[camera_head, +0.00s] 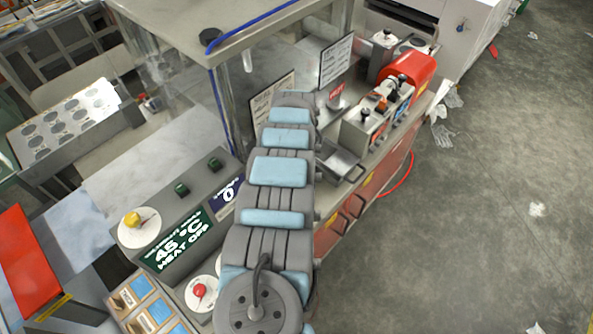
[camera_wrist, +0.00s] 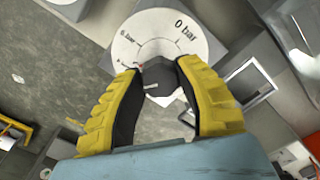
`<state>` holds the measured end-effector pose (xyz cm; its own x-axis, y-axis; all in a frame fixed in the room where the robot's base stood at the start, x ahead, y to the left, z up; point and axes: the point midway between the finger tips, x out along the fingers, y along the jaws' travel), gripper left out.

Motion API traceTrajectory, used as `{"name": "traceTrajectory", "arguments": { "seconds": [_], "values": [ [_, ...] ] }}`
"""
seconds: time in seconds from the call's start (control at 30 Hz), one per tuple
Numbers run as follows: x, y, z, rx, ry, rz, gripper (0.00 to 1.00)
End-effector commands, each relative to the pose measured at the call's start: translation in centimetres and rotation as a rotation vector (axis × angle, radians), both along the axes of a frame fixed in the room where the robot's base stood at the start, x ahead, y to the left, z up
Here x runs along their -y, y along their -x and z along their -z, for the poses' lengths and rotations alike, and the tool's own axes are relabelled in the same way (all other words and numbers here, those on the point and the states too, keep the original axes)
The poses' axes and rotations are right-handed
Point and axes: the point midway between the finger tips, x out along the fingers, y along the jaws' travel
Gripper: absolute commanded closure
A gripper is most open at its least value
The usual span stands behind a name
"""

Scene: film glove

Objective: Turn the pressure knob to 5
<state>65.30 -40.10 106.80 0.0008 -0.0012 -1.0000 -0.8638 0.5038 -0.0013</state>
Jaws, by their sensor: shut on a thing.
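In the wrist view, a dark grey knob (camera_wrist: 160,76) sits in front of a round white dial (camera_wrist: 165,32) on a grey housing. The dial reads "0 bar" at its upper right; a smaller "bar" label is at its left, its number unclear. A red mark shows lower on the left side. A short white line shows on the knob's near face; I cannot tell which value it points to. My gripper (camera_wrist: 158,69) has its two yellow fingers shut on the knob, one on each side. In the head view my arm hides the gripper and the knob.
In the head view, a metal bench holds a red cylinder (camera_head: 410,70) with several small knobs beside it. A control panel with a "45 °C HEAT OFF" display (camera_head: 178,240) is nearer, at lower left. A clear-walled enclosure stands left of my arm. Open grey floor (camera_head: 480,200) lies at right.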

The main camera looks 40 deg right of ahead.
Motion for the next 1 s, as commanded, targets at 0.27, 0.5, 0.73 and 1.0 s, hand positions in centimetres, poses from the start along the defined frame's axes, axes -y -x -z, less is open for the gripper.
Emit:
{"name": "traceTrajectory", "arguments": {
  "seconds": [0.27, 0.5, 0.73, 1.0],
  "values": [
    [-0.09, 0.02, 0.34, -0.001, -0.001, 0.124, 1.0],
    [-0.04, -0.03, 0.2, 0.001, 0.0, 0.165, 1.0],
    [-0.05, -0.02, 0.16, 0.0, 0.0, 0.169, 1.0],
    [-0.06, 0.0, 0.16, 0.0, -0.002, 0.169, 0.35]
  ]
}}
